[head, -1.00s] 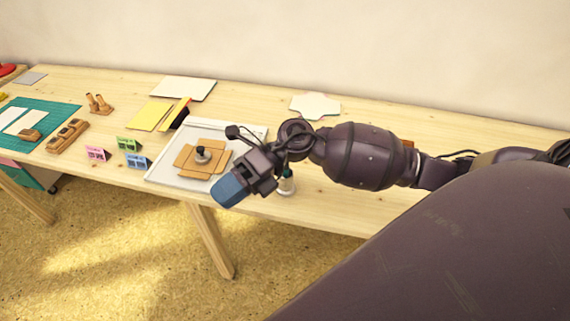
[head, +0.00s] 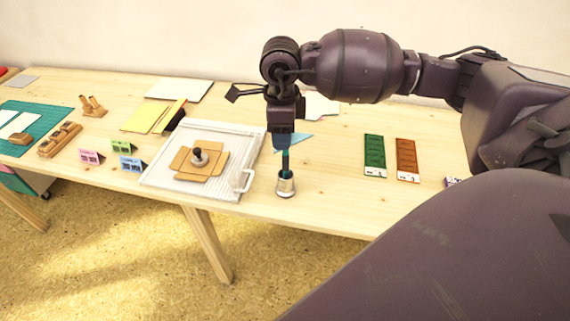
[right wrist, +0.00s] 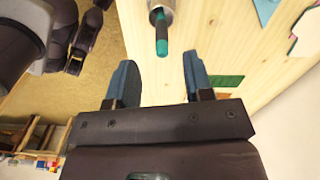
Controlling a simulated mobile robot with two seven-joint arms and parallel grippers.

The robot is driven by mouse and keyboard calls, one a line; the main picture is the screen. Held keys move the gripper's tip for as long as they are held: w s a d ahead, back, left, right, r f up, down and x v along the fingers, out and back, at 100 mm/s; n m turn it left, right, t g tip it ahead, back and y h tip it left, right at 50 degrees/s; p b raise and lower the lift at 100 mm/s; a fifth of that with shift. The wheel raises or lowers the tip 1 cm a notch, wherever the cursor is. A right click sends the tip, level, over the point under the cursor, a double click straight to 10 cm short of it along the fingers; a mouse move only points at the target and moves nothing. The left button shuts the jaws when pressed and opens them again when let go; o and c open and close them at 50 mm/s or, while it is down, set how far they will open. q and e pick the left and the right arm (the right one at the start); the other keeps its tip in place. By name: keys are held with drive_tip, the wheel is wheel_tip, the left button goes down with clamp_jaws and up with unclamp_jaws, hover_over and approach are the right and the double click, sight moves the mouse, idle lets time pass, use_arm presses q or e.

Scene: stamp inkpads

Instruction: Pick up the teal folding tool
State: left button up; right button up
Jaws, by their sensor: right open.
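The teal folding tool (head: 286,163) stands upright in a small metal cup (head: 285,187) near the table's front edge. It also shows in the right wrist view as a teal and dark stick (right wrist: 161,32) leaning out of the cup (right wrist: 150,8). My right gripper (head: 287,140) points down over the tool in the head view, its fingers close to the tool's top. In the right wrist view the right gripper (right wrist: 158,80) is open, with a clear gap between its blue fingers, and the tool lies ahead of that gap. My left gripper is not in view.
A white tray (head: 158,180) with a handle stands just left of the cup and holds a cardboard piece and a stamp. A green strip (head: 374,155) and a brown strip (head: 407,158) lie to the right. Bare table surrounds the cup's right side.

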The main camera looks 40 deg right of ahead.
sight(285, 175)
drive_tip(key=f, duration=0.6)
drive_tip(key=shift+s+d+f+b, duration=0.15)
drive_tip(key=shift+s+d+b, duration=0.05)
drive_tip(key=shift+d+b, duration=0.15)
drive_tip(key=shift+f, duration=0.5)
drive_tip(key=shift+r, duration=0.1)
clamp_jaws()
